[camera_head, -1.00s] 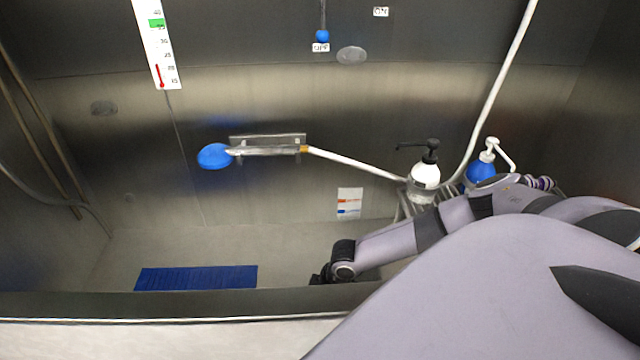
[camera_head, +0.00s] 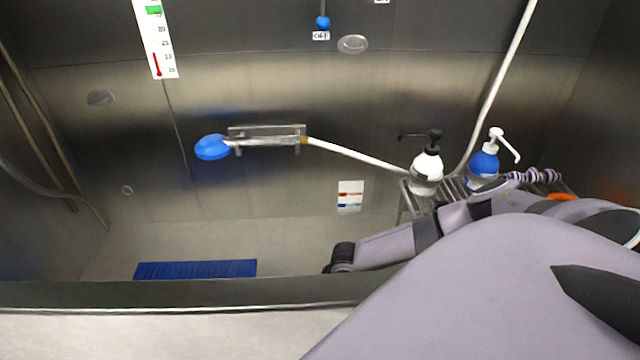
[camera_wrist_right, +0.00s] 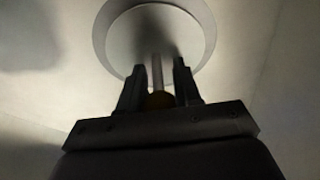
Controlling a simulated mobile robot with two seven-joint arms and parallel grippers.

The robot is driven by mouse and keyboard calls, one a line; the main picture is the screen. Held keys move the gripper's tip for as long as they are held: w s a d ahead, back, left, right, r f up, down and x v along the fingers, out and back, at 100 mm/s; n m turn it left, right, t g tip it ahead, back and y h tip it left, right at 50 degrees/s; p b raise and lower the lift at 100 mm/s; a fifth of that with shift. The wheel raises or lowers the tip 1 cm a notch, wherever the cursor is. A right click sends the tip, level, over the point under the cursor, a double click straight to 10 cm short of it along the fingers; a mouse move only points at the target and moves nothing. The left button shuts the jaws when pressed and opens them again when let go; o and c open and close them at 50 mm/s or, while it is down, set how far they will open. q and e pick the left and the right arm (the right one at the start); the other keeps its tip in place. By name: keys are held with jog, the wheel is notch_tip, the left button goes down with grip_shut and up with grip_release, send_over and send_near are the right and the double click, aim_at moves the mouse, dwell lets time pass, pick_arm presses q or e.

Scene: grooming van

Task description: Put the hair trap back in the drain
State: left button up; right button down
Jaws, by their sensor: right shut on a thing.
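In the right wrist view my right gripper (camera_wrist_right: 158,78) is shut on the hair trap's thin pale stem (camera_wrist_right: 157,68). A brownish knob sits at the stem's near end, between the fingers. Beyond the fingertips is the round drain (camera_wrist_right: 205,40), a pale ring in the tub floor with a darker disc inside it. Whether the trap rests in the ring or just above it I cannot tell. In the head view my right arm reaches down into the tub, and the tub's front wall hides the fingers, trap and drain. My left gripper is not in view.
The tub's front rim (camera_head: 180,295) runs across below. A blue mat (camera_head: 195,269) lies on the tub floor at left. A wire rack (camera_head: 412,200) with a white bottle (camera_head: 426,168) and a blue bottle (camera_head: 482,165) stands near my arm. A blue shower head (camera_head: 212,147) hangs on the wall.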

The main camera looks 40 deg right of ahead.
jog(key=c, duration=0.7)
grip_release()
jog(key=shift+r, duration=0.1)
jog(key=shift+p+v, duration=0.55)
jog(key=shift+v, duration=2.95)
jog(key=shift+s, duration=0.1)
